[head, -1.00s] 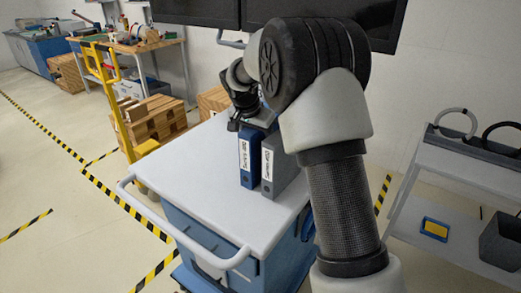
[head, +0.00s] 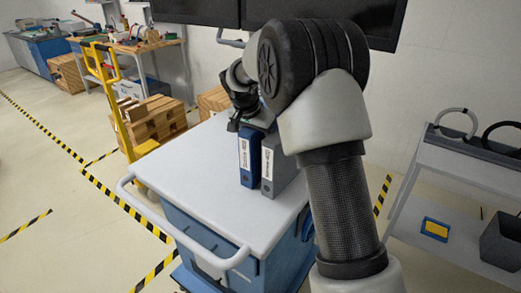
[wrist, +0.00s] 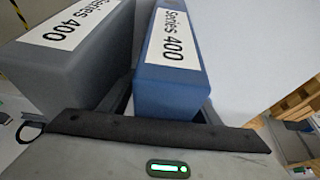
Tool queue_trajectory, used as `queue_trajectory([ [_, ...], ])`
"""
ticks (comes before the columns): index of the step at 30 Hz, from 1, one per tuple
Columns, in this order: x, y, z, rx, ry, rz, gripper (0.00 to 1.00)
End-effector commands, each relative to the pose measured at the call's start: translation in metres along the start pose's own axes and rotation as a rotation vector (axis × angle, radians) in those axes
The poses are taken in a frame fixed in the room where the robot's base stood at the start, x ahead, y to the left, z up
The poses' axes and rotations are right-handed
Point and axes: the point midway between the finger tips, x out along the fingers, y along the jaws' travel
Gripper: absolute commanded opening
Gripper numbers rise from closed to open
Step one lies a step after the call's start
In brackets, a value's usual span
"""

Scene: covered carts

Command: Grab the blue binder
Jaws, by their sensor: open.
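The blue binder (head: 249,160) stands upright on the white top of the cart (head: 190,185), its white label facing me. In the wrist view the blue binder (wrist: 172,85) lies ahead of my gripper (wrist: 168,112), labelled "Series 400". My gripper (head: 238,122) is at the binder's far upper end in the head view. It is open, with the binder's end between the dark fingers, one of them in the gap beside the grey binder. I cannot tell whether the fingers touch it.
A grey binder (head: 276,165) stands close on the right of the blue one; it also shows in the wrist view (wrist: 70,55). The cart top left of the binders is clear. A grey shelf cart (head: 465,155) stands at the right. Dark screens (head: 285,15) hang behind.

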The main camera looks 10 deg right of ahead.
Motion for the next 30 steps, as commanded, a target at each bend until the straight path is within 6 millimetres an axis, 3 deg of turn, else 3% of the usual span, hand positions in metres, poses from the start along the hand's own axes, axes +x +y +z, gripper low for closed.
queue_trajectory([
  [2, 0.0, 0.0, 0.0, 0.0, 0.0, 0.0, 0.55],
  [12, 0.0, 0.0, 0.0, 0.0, 0.0, 0.0, 0.0],
  [23, -0.007, 0.0, -0.004, 0.002, 0.003, -0.002, 0.0],
  [26, -0.015, -0.001, -0.007, 0.002, 0.005, -0.004, 0.0],
  [30, -0.041, -0.001, -0.018, 0.003, 0.007, -0.006, 0.0],
])
